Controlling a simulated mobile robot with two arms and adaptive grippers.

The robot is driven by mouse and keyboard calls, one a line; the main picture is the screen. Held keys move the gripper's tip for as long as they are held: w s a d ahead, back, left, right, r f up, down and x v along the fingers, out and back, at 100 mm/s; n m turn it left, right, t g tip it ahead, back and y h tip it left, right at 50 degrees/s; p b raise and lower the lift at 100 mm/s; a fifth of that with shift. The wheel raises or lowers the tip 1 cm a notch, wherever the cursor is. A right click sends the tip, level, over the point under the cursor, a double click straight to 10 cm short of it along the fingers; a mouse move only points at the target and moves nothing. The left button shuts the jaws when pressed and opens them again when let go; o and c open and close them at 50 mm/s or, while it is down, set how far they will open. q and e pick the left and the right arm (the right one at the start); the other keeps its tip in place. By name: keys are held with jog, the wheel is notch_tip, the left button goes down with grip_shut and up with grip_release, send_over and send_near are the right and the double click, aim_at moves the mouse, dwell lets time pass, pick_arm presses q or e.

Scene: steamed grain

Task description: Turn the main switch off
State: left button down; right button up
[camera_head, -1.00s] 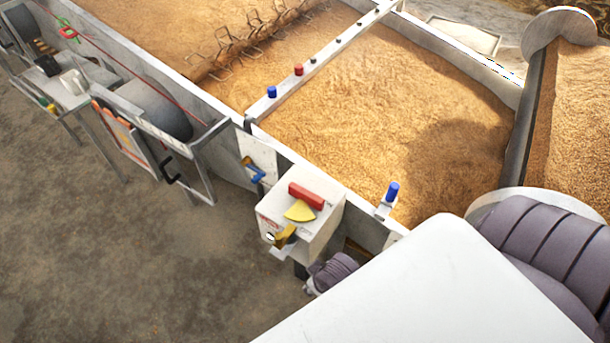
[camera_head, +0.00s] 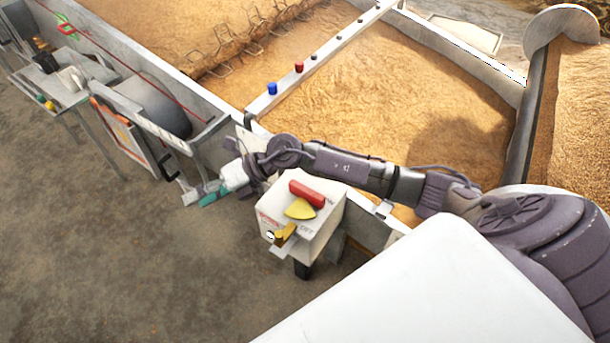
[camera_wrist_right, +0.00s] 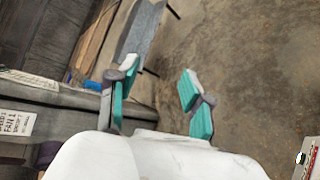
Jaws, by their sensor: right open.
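The main switch is a pale box (camera_head: 322,222) on the trough's near wall in the head view. On its top are a red bar handle (camera_head: 306,194) and a yellow wedge (camera_head: 299,210), with OFF lettering by the near right edge. A yellow latch (camera_head: 284,235) is on its front. My right gripper (camera_head: 197,195) is open and empty, left of the box and apart from it. In the right wrist view its teal fingers (camera_wrist_right: 158,76) are spread over the floor, and a box corner (camera_wrist_right: 304,160) shows at lower right. My left gripper is out of view.
My right arm crosses just behind the box, over the trough wall. A metal frame with a dark handle (camera_head: 167,160) stands left of the gripper. A beam with blue and red buttons (camera_head: 299,67) spans the grain. The floor (camera_head: 150,270) in front is clear.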

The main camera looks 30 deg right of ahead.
jog(key=d+f+n+g+h, duration=0.1)
jog(key=d+f+n+h, duration=0.15)
jog(key=d, duration=0.35)
jog(key=d+f+n+g+h, duration=0.1)
jog(key=d+f+g+h, duration=0.1)
jog(key=d+f+h, duration=0.3)
jog(key=g+h, duration=0.1)
jog(key=h, duration=0.4)
send_near(305, 189)
jog(key=shift+m, duration=0.35)
notch_tip(305, 189, down, 9)
jog(key=b, duration=1)
jog(key=shift+f, duration=0.2)
grip_shut()
